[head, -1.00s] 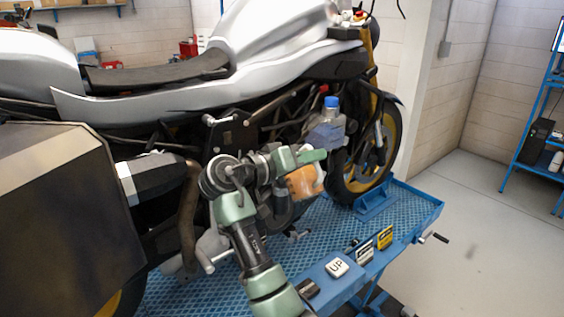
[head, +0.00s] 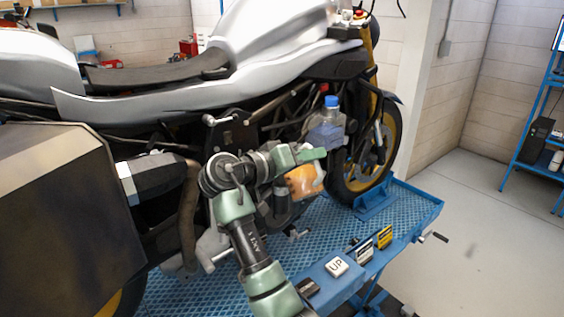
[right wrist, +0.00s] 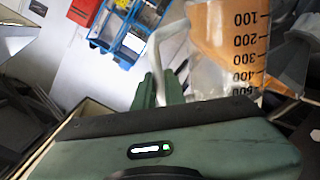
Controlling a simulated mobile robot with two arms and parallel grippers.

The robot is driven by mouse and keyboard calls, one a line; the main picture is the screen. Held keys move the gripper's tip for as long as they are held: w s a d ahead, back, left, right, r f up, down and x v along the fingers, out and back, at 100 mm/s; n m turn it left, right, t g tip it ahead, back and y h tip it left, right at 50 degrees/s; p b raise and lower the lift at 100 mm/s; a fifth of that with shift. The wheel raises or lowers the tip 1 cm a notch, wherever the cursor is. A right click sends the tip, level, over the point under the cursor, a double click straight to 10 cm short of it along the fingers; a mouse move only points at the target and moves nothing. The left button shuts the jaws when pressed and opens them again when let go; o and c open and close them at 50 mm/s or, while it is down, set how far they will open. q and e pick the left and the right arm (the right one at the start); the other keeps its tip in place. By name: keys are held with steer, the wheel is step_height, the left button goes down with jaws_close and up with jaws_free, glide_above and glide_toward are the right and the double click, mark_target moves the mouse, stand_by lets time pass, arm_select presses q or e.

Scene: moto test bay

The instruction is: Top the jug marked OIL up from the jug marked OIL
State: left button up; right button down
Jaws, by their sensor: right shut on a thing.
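A clear jug with orange liquid (head: 303,182) is in the head view, in front of the motorcycle's lower frame. My right gripper (head: 318,163) is shut on its pale handle, and the jug is held above the blue lift deck. In the right wrist view the green fingers (right wrist: 161,88) are closed around the handle, and the jug (right wrist: 212,40) shows a black scale from 100 to 500. No OIL mark can be read on it. A second jug cannot be made out. My left gripper is not in view.
The silver motorcycle (head: 280,35) stands on the blue lift deck (head: 415,205). A clear bottle with a blue cap (head: 330,102) is just beyond my right gripper. Signs, one reading UP (head: 337,266), line the deck's near edge. The floor at right is clear.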

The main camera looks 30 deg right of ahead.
steer(key=shift+w+d+r+n+g, duration=0.1)
steer(key=shift+w+r+n, duration=0.3)
steer(key=shift+r, duration=0.2)
steer(key=shift+w+a+r+n+g, duration=0.1)
steer(key=shift+w+r+n, duration=0.25)
steer(key=shift+r+n, duration=0.15)
steer(key=shift+w+d+r+n+g, duration=0.1)
steer(key=shift+w+r+n, duration=0.3)
steer(key=shift+r, duration=0.25)
stand_by(6.2)
